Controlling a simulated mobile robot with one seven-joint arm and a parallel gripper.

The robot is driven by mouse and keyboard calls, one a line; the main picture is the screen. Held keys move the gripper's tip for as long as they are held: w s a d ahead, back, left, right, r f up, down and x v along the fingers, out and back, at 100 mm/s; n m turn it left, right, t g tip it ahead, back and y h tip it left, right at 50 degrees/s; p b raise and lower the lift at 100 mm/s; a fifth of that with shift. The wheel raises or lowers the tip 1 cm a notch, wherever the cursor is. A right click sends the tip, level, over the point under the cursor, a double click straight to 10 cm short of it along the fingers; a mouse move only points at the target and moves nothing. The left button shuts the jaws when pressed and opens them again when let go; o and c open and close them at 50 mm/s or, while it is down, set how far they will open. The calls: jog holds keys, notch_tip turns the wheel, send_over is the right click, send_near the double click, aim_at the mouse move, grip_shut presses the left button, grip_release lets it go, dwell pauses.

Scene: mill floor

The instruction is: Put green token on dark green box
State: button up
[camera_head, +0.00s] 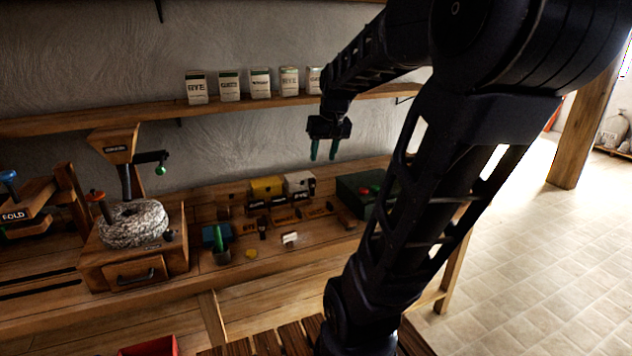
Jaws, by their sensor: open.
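The dark green box (349,205) stands on the bench at the right, partly hidden behind my arm. A small red piece (364,191) and a small green piece (377,188) show on its top, close to my arm's edge. The green piece looks like the green token, but it is too small to be sure. My gripper (323,153) is open, with green fingers pointing down. It hangs above the bench, left of the box and higher than it. Nothing shows between its fingers.
A stone mill (133,224) with a hopper stands at the left. Yellow (266,188) and white (299,183) boxes stand at mid-bench. Labelled packets (260,83) line the shelf.

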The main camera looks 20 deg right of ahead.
jog(key=s+a+f, duration=0.1)
jog(key=s+a, duration=0.2)
jog(key=s, duration=0.3)
jog(key=s+a+f+t, duration=0.1)
jog(key=s+a, duration=0.3)
jog(key=s, duration=0.1)
jog(key=shift+s+a+f+n+h, duration=0.15)
jog(key=shift+s+f+n+h, duration=0.1)
jog(key=shift+s+n+h, duration=0.15)
